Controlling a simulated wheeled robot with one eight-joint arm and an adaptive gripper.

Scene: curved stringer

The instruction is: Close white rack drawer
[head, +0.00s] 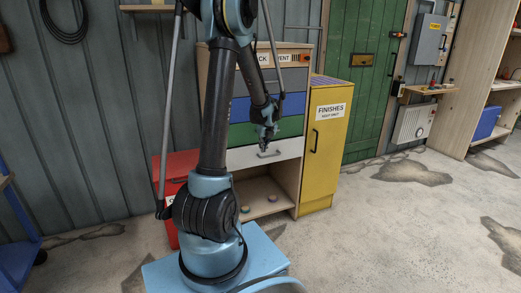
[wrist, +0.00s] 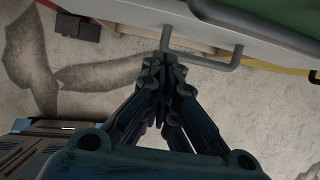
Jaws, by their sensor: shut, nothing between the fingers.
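The white drawer (head: 290,149) is the lowest drawer in the rack, under a green one, with a dark bar handle (head: 269,153). How far it stands out is hard to tell. My gripper (head: 266,143) is in front of the drawer, close to the handle. In the wrist view my gripper (wrist: 162,62) is shut and empty, its fingertips by the left end of the grey handle (wrist: 205,62). I cannot tell whether they touch it. The white drawer front (wrist: 270,44) crosses the top right there.
A yellow finishes cabinet (head: 325,150) stands right of the rack, and a red box (head: 175,170) stands left. An open shelf (head: 265,190) with small items lies under the drawer. The concrete floor (head: 400,225) to the right is clear.

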